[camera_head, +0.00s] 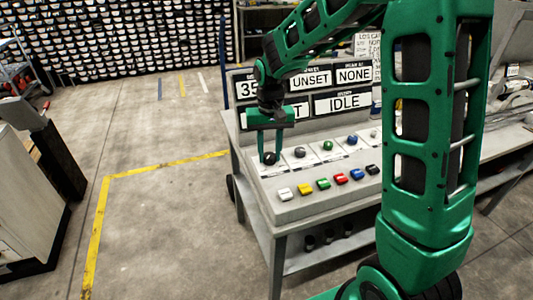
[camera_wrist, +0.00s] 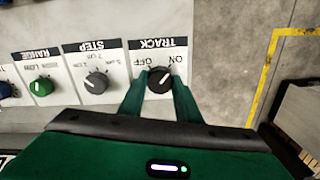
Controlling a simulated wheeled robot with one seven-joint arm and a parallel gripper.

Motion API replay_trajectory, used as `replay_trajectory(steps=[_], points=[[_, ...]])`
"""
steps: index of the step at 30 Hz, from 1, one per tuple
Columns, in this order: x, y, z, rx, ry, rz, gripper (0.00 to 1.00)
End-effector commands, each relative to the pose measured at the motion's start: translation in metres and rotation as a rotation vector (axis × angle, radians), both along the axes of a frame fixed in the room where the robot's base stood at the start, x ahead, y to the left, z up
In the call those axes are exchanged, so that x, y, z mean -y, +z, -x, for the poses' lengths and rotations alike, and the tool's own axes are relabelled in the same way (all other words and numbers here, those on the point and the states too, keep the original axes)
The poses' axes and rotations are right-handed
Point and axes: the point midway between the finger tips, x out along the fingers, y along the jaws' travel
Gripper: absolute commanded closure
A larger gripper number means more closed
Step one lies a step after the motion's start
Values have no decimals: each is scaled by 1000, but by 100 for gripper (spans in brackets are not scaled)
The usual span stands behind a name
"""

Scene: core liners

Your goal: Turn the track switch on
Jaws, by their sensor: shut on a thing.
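The track switch is a black round knob (camera_wrist: 158,82) with a pale pointer line, on a white plate marked TRACK. The plate reads upside down in the wrist view, with OFF at left and ON at right above the knob. I cannot tell surely which label the line points to. My green gripper (camera_head: 269,157) reaches down to the knob at the panel's left end in the head view. In the wrist view its two fingers sit on either side of the knob, shut on it.
A grey step knob (camera_wrist: 95,82) and a green range knob (camera_wrist: 41,87) stand in the same row. Several coloured buttons, including a red one (camera_head: 340,179), line the console's front. A display board (camera_head: 310,78) rises behind.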

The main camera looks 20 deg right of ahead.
Motion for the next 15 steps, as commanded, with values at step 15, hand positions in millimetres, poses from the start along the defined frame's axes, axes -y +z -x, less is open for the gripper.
replay_trajectory(steps=[15], points=[[0,2,-3,9,-64,0,92]])
